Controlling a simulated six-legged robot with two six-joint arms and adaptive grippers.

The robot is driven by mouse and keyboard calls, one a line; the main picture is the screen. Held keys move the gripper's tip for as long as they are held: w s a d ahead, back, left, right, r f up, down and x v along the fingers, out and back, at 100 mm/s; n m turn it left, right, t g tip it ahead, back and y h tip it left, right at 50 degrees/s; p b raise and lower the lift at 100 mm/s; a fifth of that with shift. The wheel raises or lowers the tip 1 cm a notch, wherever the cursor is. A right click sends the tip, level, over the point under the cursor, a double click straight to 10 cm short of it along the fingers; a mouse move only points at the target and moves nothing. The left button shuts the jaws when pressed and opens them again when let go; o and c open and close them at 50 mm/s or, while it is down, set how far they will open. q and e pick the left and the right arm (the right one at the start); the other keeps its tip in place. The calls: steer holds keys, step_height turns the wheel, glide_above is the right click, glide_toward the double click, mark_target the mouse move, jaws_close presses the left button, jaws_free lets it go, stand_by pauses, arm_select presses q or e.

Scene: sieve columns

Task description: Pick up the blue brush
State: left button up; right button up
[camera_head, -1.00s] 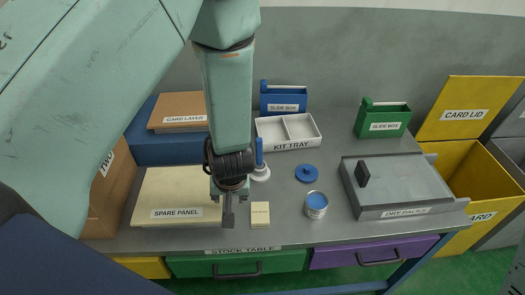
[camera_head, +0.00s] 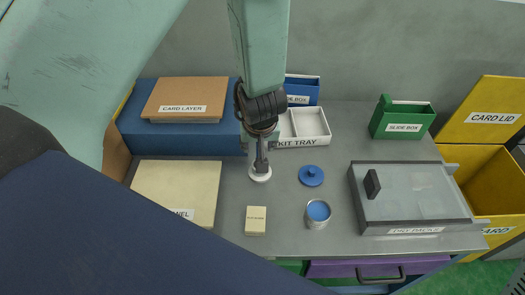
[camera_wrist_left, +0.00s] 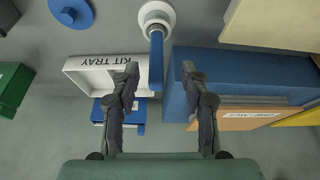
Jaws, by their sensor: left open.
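The blue brush stands upright in a round white holder (camera_head: 260,174) on the grey table. In the head view its handle is hidden behind my left gripper (camera_head: 261,160). In the left wrist view the blue brush handle (camera_wrist_left: 156,62) rises from the white holder (camera_wrist_left: 156,17). My left gripper (camera_wrist_left: 158,72) is open, with one finger on each side of the handle in that view. A gap shows between the handle and each finger. My right gripper is not in view.
The kit tray (camera_head: 312,137) and a blue box stand behind the brush. The large blue block (camera_head: 170,142) bears the card layer to the left. A blue lid (camera_head: 311,176), an open blue-filled can (camera_head: 317,222) and a cream block (camera_head: 255,221) are nearby.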

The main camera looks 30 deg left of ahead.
arm_select(q)
steer(key=b+x, duration=0.1)
steer(key=x, duration=0.6)
steer(key=shift+w+f, duration=0.1)
steer(key=shift+w, duration=0.1)
steer(key=shift+w+d+f, duration=0.15)
steer(key=shift+c, duration=0.2)
